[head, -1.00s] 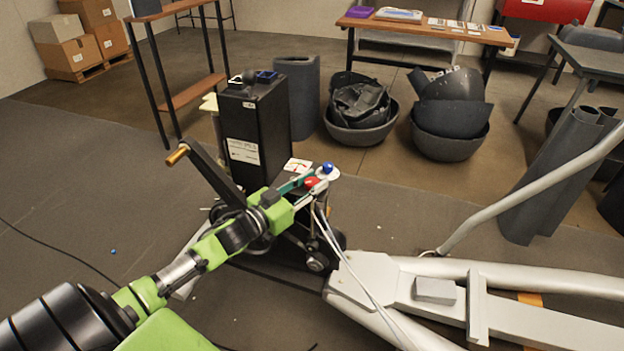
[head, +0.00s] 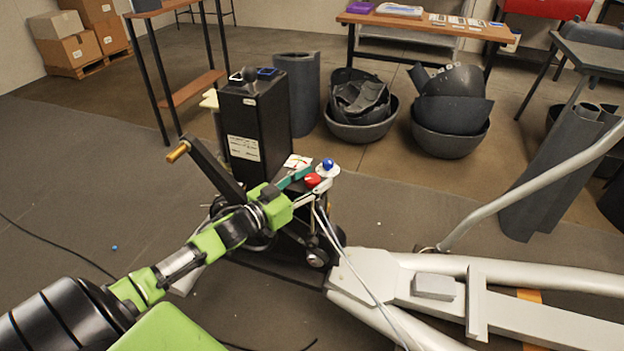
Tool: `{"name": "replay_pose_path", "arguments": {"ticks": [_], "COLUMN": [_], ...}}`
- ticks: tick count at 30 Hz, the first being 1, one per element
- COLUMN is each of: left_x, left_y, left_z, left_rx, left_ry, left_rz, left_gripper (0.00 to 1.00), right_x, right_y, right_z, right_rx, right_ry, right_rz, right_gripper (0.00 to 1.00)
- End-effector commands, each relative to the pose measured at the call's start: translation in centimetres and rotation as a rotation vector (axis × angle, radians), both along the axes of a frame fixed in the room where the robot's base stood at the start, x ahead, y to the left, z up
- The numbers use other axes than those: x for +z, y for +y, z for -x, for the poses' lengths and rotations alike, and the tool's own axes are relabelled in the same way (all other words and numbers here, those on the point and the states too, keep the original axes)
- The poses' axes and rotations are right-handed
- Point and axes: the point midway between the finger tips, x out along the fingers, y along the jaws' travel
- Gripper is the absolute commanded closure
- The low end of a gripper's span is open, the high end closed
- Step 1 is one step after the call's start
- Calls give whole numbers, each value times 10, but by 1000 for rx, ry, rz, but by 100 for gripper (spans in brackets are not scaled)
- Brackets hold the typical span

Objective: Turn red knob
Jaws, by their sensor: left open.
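The red knob (head: 312,180) sits on a small panel at the front of the black machine (head: 255,125), below and left of a blue knob (head: 328,164). My left gripper (head: 308,187) is at the red knob, with its fingers open on either side of it. I cannot tell whether the fingers touch the knob. A gauge card (head: 297,162) stands just behind the fingers. My right gripper is not in view.
A crank arm with a brass handle (head: 178,152) sticks out left of the machine. White cables hang below the knobs. A pale tubular frame (head: 440,285) fills the lower right. Dark bowls (head: 362,125) stand behind on the floor.

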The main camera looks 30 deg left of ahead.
Motion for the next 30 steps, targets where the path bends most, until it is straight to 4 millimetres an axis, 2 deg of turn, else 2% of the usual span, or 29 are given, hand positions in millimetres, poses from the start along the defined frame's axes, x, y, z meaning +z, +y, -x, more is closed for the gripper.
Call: {"name": "replay_pose_path", "arguments": {"ticks": [5, 8, 21, 30], "left_x": [-1, -1, -2, -1], "left_y": [1, 3, 17, 24], "left_z": [5, 15, 82, 112], "left_rx": [1, 0, 0, 0], "left_ry": [1, 2, 4, 1], "left_rz": [1, 1, 1, 0], "left_gripper": [55, 55, 55, 55], "right_x": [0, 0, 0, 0], "right_y": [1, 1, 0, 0], "right_z": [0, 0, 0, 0], "right_rx": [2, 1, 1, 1], "right_ry": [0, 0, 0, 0], "right_rz": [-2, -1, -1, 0], "right_gripper": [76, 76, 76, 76]}}
